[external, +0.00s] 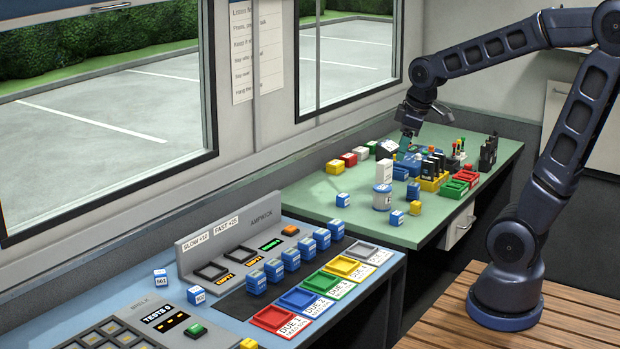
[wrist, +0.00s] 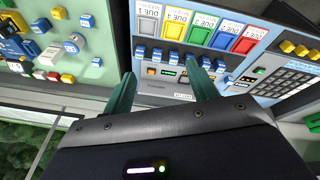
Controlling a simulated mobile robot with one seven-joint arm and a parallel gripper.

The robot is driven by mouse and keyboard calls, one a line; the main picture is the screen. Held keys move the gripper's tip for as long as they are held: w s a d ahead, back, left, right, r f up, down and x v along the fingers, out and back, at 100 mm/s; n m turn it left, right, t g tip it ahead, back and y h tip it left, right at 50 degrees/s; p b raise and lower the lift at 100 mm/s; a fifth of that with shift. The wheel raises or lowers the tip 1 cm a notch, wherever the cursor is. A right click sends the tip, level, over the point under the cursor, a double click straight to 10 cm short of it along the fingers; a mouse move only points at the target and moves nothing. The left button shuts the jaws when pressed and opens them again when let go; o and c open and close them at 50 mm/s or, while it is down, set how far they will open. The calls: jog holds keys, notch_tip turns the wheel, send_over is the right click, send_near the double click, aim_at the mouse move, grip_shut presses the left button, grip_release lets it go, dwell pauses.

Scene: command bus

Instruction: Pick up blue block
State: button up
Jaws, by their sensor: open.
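Several blue blocks are in view; I cannot tell which one the task means. On the green table in the external view, one blue block (external: 342,199) stands alone at the front left, another blue block (external: 397,217) is near the front edge, and a further blue block (external: 413,191) is behind it. A blue block also shows at the upper left of the wrist view (wrist: 87,21). A row of blue blocks with white labels (external: 291,259) stands on the console. My gripper (external: 408,143) is over the back of the green table, open and empty; its teal fingers show in the wrist view (wrist: 161,68).
The green table (external: 310,196) also holds a white-and-blue canister (external: 382,198), a yellow block (external: 416,208), red and green trays (external: 454,188) and a yellow rack of black items (external: 432,183). The console (external: 232,314) has coloured trays. Windows line the wall behind.

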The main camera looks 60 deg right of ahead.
jog(key=w+d+f+n+g+h, duration=0.15)
jog(key=w+d+f+n, duration=0.35)
jog(key=w+d+f, duration=0.5)
jog(key=n+g+h, duration=0.2)
jog(key=n+h, duration=0.1)
jog(key=n, duration=0.5)
send_near(397, 213)
jog(key=shift+x, duration=5.15)
jog(key=shift+w, duration=0.1)
jog(key=shift+r, duration=0.1)
jog(key=c, duration=1.1)
jog(key=shift+o, duration=0.2)
jog(key=shift+r, duration=0.1)
notch_tip(397, 213, up, 20)
